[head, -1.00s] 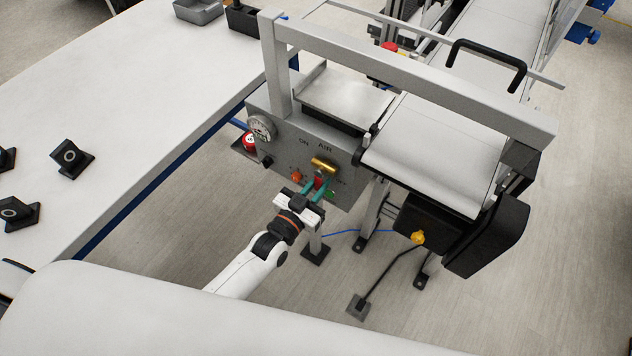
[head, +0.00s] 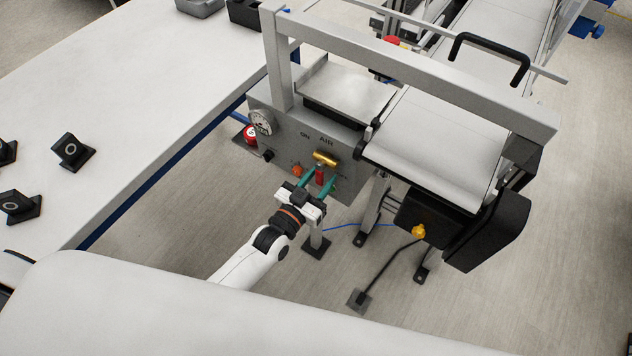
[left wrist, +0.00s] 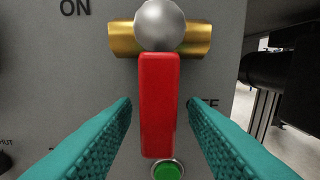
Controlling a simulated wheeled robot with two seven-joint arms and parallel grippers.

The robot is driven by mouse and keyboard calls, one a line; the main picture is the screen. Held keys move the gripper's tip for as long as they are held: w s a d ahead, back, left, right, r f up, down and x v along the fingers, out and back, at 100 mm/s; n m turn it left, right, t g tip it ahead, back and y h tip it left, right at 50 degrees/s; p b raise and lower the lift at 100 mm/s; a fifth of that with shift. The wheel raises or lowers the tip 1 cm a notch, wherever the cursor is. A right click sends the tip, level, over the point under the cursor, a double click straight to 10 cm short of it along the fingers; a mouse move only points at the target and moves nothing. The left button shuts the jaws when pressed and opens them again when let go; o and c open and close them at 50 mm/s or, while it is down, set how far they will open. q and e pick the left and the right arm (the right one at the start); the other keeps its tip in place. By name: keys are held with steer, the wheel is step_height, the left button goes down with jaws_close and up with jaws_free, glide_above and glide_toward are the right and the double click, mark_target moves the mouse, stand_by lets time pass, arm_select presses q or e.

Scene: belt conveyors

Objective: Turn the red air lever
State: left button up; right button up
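The red air lever (left wrist: 159,108) hangs straight down from a round silver hub on a brass valve (left wrist: 124,39) in the left wrist view. "ON" is printed at upper left of it and a partly hidden "OFF" to its right. In the head view the red lever (head: 320,177) shows below the brass valve (head: 325,159) on the grey panel. My left gripper (head: 318,182) is open, with its teal fingers on both sides of the lever. In the left wrist view a gap shows between the lever and each finger (left wrist: 160,125). My right gripper is not in view.
A green button (left wrist: 168,170) sits just under the lever's end. The panel also carries a gauge (head: 261,122), a red knob (head: 251,134) and an orange button (head: 297,171). A white table (head: 120,110) stands left, the conveyor belt (head: 437,145) right.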

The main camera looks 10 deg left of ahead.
arm_select(q)
steer(key=b+v, duration=0.1)
steer(key=v, duration=1.1)
steer(key=shift+b, duration=0.35)
steer(key=s+a+f+g+y, duration=0.1)
steer(key=s+a+f+g, duration=0.15)
steer(key=f, duration=0.65)
steer(key=s+a+f+g+y, duration=0.1)
steer(key=s+f+g+y, duration=0.2)
steer(key=f, duration=0.6)
steer(key=s+a+f+g, duration=0.2)
steer(key=s+f+g, duration=0.15)
steer(key=f, duration=0.55)
steer(key=s+a+f+g+y, duration=0.1)
steer(key=s+f+g, duration=0.2)
steer(key=s+f, duration=0.4)
steer(key=s+a+f+n+g+y, duration=0.1)
steer(key=s+f+g, duration=0.3)
steer(key=s, duration=1)
step_height(320, 180, down, 3)
steer(key=shift+s+a+r, duration=0.15)
steer(key=shift+s+a, duration=0.05)
steer(key=shift+a, duration=0.6)
